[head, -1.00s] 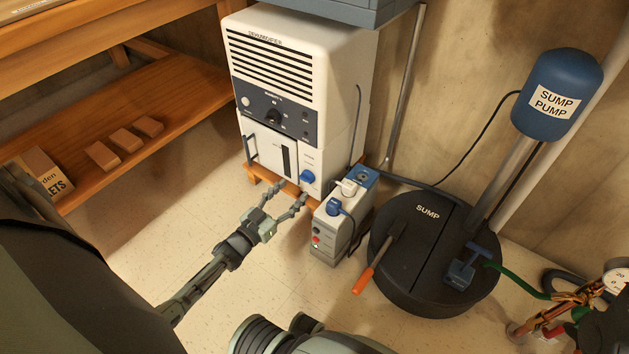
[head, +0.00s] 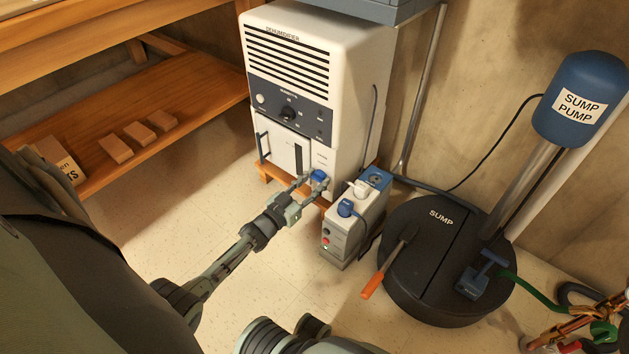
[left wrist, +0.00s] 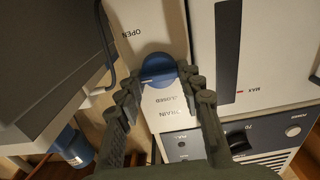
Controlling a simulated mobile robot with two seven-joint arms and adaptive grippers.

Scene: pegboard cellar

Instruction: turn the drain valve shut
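The drain valve is a blue round knob (head: 319,176) low on the right of the white dehumidifier's front (head: 350,120). In the left wrist view the knob (left wrist: 158,68) sits on a pale plate with the word OPEN above it and CLOSED and DRAIN below it. A raised bar crosses the knob's face. My left gripper (head: 304,186) is at the knob. In the left wrist view its fingers (left wrist: 160,78) are apart, one on each side of the knob; I cannot tell whether they touch it. My right gripper is not in view.
A small grey unit (head: 343,235) with a blue plug stands just right of my left gripper. The black sump lid (head: 410,285) with an orange-handled tool (head: 375,285) lies beyond it. A wooden shelf (head: 190,90) is at the left. The floor between is clear.

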